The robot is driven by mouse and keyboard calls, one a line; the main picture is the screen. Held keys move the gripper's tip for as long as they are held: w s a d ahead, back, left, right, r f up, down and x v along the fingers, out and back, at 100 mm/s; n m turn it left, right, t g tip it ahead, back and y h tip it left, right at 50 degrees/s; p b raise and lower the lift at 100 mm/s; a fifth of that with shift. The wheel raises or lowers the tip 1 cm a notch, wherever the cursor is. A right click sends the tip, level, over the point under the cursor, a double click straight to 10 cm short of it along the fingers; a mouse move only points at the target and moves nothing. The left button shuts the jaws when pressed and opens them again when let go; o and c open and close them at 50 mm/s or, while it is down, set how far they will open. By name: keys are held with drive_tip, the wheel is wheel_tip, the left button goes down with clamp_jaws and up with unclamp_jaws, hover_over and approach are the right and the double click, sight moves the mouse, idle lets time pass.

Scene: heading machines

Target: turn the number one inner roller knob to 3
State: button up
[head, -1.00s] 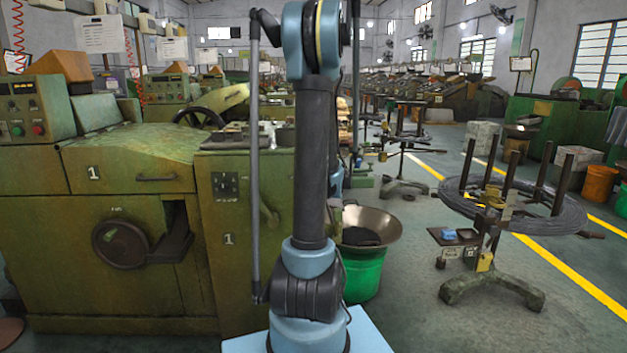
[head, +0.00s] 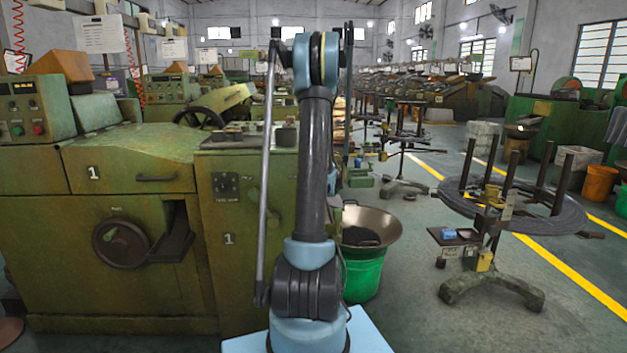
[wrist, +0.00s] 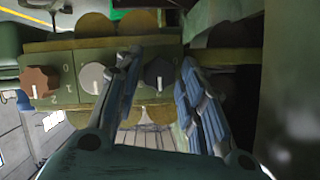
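In the wrist view a green panel carries a brown knob (wrist: 38,81), a grey knob (wrist: 95,78) and a black knob (wrist: 158,73) in a row. Each has a white pointer mark. Digits around them are only partly readable; I cannot tell which knob is the inner roller one. My gripper (wrist: 160,62) is open, with one blue-grey finger on each side of the black knob. The left finger lies between the grey and black knobs. Contact with the black knob is not clear. In the head view the gripper is hidden behind my arm.
The green machine (head: 130,180) marked 1 stands left of and behind my arm. A metal bowl on a green bucket (head: 363,275) stands close at right. A wire stand (head: 490,260) is farther right. Between them lies some open floor.

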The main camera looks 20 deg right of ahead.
drive_tip(key=shift+w+f, duration=0.15)
drive_tip(key=shift+w, duration=0.2)
drive_tip(key=c, duration=0.8)
drive_tip(key=shift+o, duration=0.2)
drive_tip(key=shift+d+m, duration=0.1)
drive_tip(key=shift+m, duration=0.3)
drive_tip(key=m+t+y, duration=0.1)
drive_tip(key=m, duration=0.1)
drive_tip(key=m+t+y, duration=0.1)
drive_tip(key=m, duration=0.2)
drive_tip(key=m+t+y, duration=0.1)
drive_tip(key=m, duration=0.1)
drive_tip(key=shift+s+d+f+m+y, duration=0.2)
drive_tip(key=shift+d+m+y, duration=0.1)
drive_tip(key=shift+m+y, duration=0.1)
idle(0.3)
